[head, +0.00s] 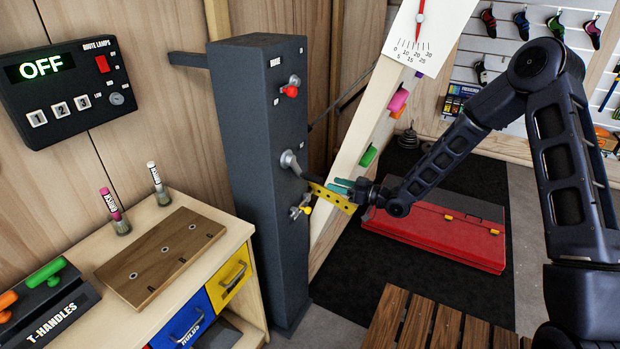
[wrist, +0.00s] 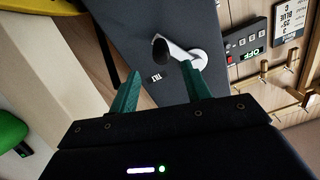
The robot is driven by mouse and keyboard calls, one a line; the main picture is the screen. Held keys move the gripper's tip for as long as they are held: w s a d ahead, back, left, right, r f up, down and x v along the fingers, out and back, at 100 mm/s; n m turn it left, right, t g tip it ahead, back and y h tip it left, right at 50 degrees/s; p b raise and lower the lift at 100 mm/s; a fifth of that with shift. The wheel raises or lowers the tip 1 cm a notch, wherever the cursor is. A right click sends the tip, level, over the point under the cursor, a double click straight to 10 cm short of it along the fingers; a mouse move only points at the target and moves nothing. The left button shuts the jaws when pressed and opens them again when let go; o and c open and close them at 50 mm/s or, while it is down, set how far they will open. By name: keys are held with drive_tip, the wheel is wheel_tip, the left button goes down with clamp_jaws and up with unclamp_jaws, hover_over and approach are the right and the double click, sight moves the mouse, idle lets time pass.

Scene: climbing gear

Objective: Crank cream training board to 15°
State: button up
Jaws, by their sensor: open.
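The cream training board (head: 357,150) leans to the right at its top, with pink and green holds on it. The angle scale plate (head: 430,25) has a red needle pointing near the middle of the scale; the exact degree is too small to read. A metal crank (head: 290,160) with a dark handle sits on the dark column (head: 248,180). In the wrist view, the crank's black grip (wrist: 160,48) shows between and beyond the green fingertips. My gripper (head: 342,186) is open, close to the crank; it also shows in the wrist view (wrist: 161,72). Contact is not visible.
A red lever (head: 290,90) is above the crank, and a yellow-handled fitting (head: 300,207) below it. A yellow perforated bar (head: 330,198) is beside my gripper. A workbench (head: 190,205) stands left of the column.

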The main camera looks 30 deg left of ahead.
sight(304, 175)
drive_tip(key=a, duration=1.1)
drive_tip(key=shift+s, duration=0.3)
clamp_jaws()
